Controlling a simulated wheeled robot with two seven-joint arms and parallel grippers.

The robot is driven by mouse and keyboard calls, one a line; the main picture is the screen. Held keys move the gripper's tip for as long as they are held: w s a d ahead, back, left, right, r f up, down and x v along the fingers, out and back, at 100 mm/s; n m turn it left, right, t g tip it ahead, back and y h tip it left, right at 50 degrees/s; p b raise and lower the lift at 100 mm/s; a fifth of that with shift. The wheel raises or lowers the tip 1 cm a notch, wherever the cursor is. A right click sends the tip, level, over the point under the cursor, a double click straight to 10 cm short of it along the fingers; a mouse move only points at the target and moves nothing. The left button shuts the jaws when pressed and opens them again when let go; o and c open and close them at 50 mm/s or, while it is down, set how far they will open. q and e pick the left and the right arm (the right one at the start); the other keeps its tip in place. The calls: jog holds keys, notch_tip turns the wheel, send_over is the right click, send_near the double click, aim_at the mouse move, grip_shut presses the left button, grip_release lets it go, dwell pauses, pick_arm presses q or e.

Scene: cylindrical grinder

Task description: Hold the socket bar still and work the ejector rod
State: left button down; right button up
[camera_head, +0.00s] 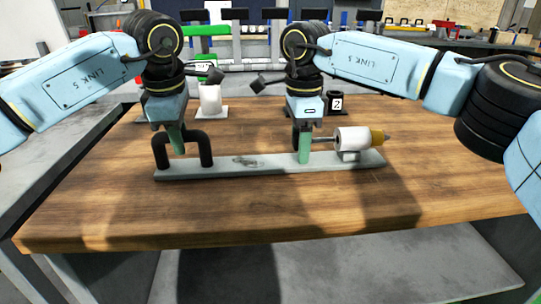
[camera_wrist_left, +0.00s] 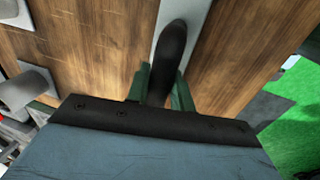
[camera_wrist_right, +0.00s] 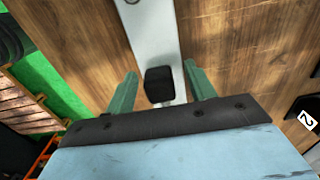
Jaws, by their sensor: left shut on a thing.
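The grey socket bar (camera_head: 225,168) lies flat on the wooden table. A black U-shaped handle (camera_head: 206,150) stands at its left end. My left gripper (camera_head: 177,142) is shut on this handle; the left wrist view shows the handle (camera_wrist_left: 173,50) between its green fingers (camera_wrist_left: 160,85). At the right end is a white cylinder (camera_head: 352,139) with a yellow end, and a thin rod (camera_head: 322,139) leaves its left side. My right gripper (camera_head: 304,148) is open over the rod's black knob (camera_head: 296,136). In the right wrist view the knob (camera_wrist_right: 159,84) sits between the spread fingers (camera_wrist_right: 160,92), with gaps on both sides.
Behind the bar stand a white holder (camera_head: 210,98) on a plate and a black holder (camera_head: 336,101) marked 2. The wooden table (camera_head: 270,212) is clear in front of the bar. Shelves and a workbench are in the background.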

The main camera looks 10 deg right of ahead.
aim_at(315, 141)
grip_shut()
jog(key=shift+d, duration=0.1)
jog(key=shift+d, duration=1.5)
jog(key=shift+o, duration=0.2)
grip_release()
jog(key=shift+a+r, duration=0.1)
jog(key=shift+r, duration=3.9)
